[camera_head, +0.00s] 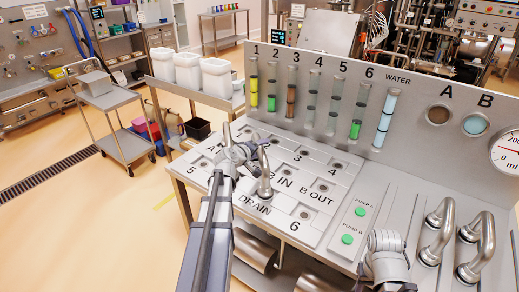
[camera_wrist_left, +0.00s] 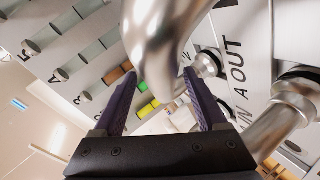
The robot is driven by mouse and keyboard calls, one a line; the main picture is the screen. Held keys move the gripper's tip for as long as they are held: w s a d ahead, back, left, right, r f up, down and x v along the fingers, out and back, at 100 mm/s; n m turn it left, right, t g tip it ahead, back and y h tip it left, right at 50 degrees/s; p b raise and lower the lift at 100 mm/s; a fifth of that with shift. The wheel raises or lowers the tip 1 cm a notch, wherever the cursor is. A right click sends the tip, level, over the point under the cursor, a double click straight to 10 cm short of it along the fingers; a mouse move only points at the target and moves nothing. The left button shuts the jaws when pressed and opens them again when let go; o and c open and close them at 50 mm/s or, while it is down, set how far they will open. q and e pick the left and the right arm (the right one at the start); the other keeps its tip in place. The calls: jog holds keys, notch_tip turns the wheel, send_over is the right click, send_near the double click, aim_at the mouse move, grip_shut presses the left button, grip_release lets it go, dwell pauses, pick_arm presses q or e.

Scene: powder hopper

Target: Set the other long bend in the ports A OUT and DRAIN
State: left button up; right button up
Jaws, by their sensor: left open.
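A shiny metal bend (camera_head: 264,178) stands on the panel with its near leg at the DRAIN port. A second metal leg (camera_head: 228,135) rises just behind my left gripper; the gripper hides whether the two join. My left gripper (camera_head: 240,154) is over the panel's middle, beside this metal. In the left wrist view a large blurred pipe curve (camera_wrist_left: 155,45) lies between and beyond the open fingers. A collared pipe leg (camera_wrist_left: 280,125) stands near the A OUT lettering. My right gripper (camera_head: 386,241) is low at the right of the panel; its fingers cannot be made out.
Two more bends, one (camera_head: 437,232) and another (camera_head: 484,247), stand on the right of the bench. The PUMP A button (camera_head: 361,211) and PUMP B button (camera_head: 347,239) lie between. Sight tubes line the upright back wall (camera_head: 421,77). White tubs (camera_head: 216,78) stand at the left.

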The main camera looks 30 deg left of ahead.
aim_at(260, 161)
pick_arm(q)
jog(key=shift+s, duration=0.15)
jog(key=p+v, duration=0.3)
jog(key=v, duration=0.4)
jog(key=shift+s+r, duration=0.2)
jog(key=shift+s, duration=0.05)
dwell(0.6)
